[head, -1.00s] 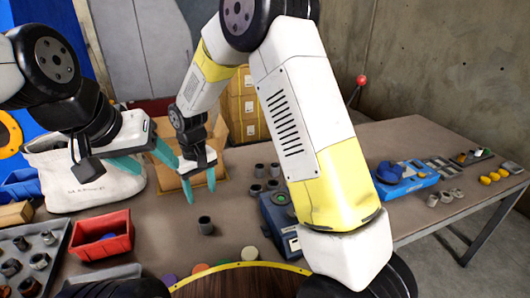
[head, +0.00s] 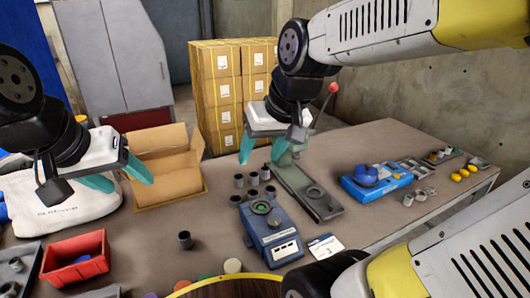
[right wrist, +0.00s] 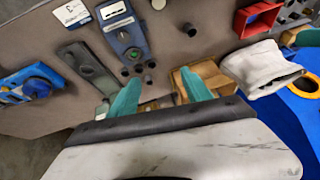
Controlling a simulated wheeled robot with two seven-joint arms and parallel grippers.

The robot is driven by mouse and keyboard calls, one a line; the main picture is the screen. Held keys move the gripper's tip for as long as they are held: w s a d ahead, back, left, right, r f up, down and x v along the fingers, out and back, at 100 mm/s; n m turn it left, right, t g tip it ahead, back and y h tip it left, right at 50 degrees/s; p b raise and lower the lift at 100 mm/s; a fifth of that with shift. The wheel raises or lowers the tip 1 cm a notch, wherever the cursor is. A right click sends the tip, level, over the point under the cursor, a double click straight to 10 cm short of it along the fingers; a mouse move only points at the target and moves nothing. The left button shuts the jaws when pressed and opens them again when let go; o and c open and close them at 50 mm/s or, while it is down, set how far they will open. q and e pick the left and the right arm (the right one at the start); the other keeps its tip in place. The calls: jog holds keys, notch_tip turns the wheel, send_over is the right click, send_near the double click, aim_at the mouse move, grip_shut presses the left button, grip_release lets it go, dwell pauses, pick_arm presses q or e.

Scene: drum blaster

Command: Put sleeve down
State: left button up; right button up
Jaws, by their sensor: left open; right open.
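My left gripper (head: 117,176) is open and empty at the left, in front of the open cardboard box. I see no sleeve between either pair of fingers.
The blue device (head: 272,232) and a long grey-green fixture (head: 308,190) stand mid-table. A blue tool (head: 376,183) lies at right. A red bin (head: 76,258), white bag (head: 60,200) and open cardboard box (head: 165,165) are at left. Table front between bin and device is mostly clear.

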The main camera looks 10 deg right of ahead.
jog(key=shift+m+t, duration=0.5)
jog(key=shift+t, duration=0.1)
jog(key=s, duration=0.1)
jog(key=s+d, duration=0.1)
jog(key=s, duration=0.1)
jog(key=s+d, duration=0.1)
jog(key=shift+s+d+r, duration=0.1)
jog(key=shift+s+r, duration=0.15)
jog(key=shift+r, duration=0.1)
